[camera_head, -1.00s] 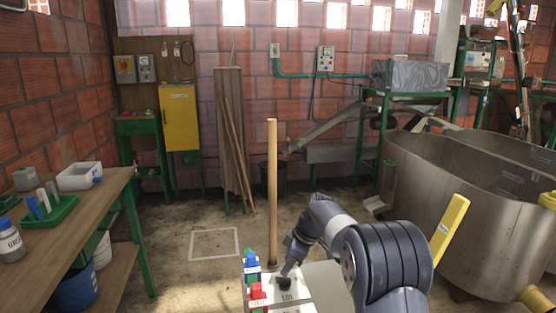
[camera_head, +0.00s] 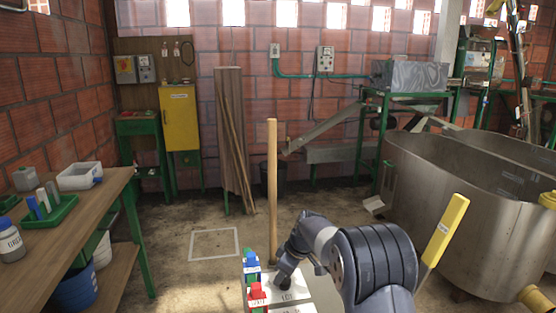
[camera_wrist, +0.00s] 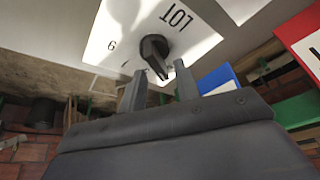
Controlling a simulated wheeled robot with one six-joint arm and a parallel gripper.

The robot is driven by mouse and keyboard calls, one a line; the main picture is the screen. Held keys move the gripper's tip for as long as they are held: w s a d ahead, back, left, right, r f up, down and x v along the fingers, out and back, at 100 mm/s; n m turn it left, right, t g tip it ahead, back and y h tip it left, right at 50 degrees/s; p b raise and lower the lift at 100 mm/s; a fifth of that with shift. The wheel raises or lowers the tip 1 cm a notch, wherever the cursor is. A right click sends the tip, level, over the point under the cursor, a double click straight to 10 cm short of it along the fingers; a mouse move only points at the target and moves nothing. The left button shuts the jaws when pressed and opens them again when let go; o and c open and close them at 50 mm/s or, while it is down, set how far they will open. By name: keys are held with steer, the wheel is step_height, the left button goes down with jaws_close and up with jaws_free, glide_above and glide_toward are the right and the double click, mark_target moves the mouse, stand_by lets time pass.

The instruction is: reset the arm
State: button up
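My gripper (camera_wrist: 159,66) is open, with its two grey fingers apart and nothing between them that I can see held. A black knob (camera_wrist: 154,50) on a white panel (camera_wrist: 110,38) marked "LOT" is just beyond the fingertips in the wrist view. I cannot tell whether the fingers touch it. In the head view my gripper (camera_head: 283,276) is low over the white panel (camera_head: 296,294), with the arm bent down from the right. The arm hides part of the panel.
Blue (camera_head: 251,265) and red (camera_head: 257,296) tagged items stand left of the panel. A wooden post (camera_head: 272,190) rises behind it. A yellow-handled paddle (camera_head: 445,228) and a steel tank (camera_head: 440,190) are at right. A workbench (camera_head: 85,215) is at left.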

steer(key=shift+w+m+t+h+p, duration=0.1)
steer(key=shift+m+t+h+p, duration=0.35)
steer(key=shift+m, duration=1)
steer(key=shift+w+m+t+h+p, duration=0.1)
steer(key=shift+m+t+h+p, duration=0.3)
steer(key=shift+m, duration=1.05)
steer(key=shift+d, duration=0.1)
